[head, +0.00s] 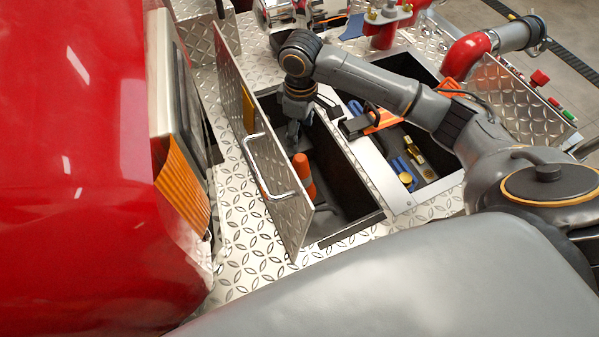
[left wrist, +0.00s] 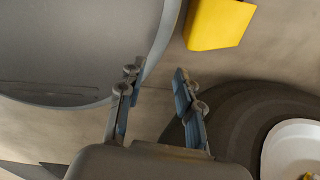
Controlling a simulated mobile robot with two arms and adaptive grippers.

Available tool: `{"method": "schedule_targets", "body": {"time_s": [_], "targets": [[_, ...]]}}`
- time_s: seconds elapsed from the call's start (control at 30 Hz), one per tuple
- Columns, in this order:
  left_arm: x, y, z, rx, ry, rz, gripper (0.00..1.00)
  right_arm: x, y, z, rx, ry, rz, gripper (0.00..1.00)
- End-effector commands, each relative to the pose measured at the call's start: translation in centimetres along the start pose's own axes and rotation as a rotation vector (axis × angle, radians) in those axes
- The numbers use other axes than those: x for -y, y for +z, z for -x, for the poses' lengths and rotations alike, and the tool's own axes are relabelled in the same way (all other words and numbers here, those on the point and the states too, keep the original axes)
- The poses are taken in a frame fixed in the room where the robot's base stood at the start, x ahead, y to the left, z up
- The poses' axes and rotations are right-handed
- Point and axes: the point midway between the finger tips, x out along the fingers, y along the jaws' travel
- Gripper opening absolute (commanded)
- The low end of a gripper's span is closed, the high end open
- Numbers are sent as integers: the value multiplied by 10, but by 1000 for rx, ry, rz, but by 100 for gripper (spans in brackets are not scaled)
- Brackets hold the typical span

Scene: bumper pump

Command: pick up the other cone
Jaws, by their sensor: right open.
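An orange cone (head: 304,176) stands in the long dark compartment (head: 345,180) of the diamond-plate deck, partly hidden by the raised lid on its left. My right arm reaches across from the right. Its gripper (head: 293,140) points down into the same compartment, open, just behind the cone's top. I cannot tell whether its fingers touch the cone. My left gripper (left wrist: 157,88) shows only in the left wrist view, with its fingers apart and nothing between them.
The raised lid (head: 270,150) with a metal handle walls the compartment's left side. A neighbouring compartment holds tools, including a brass nozzle (head: 414,153). A red body panel (head: 75,170) fills the left. In the left wrist view, a yellow object (left wrist: 218,22) lies beyond the fingers.

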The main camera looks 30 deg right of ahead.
Motion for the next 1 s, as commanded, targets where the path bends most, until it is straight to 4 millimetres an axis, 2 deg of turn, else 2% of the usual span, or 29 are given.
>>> {"method": "schedule_targets", "body": {"time_s": [0.13,0.3,0.57,0.8,1.0], "targets": [[0,-11,-1,-18,0,1,35,1,1,-30,5,-3,-1,75],[-1,-12,-2,-21,1,1,35,1,1,-61,4,-2,0,75],[-1,-9,-2,-16,1,1,35,1,1,-81,2,-1,0,75],[-1,-6,-2,-11,1,1,35,5,2,-116,3,-2,0,75],[-1,-5,-2,-10,1,1,35,4,2,-128,0,1,2,75]]}}
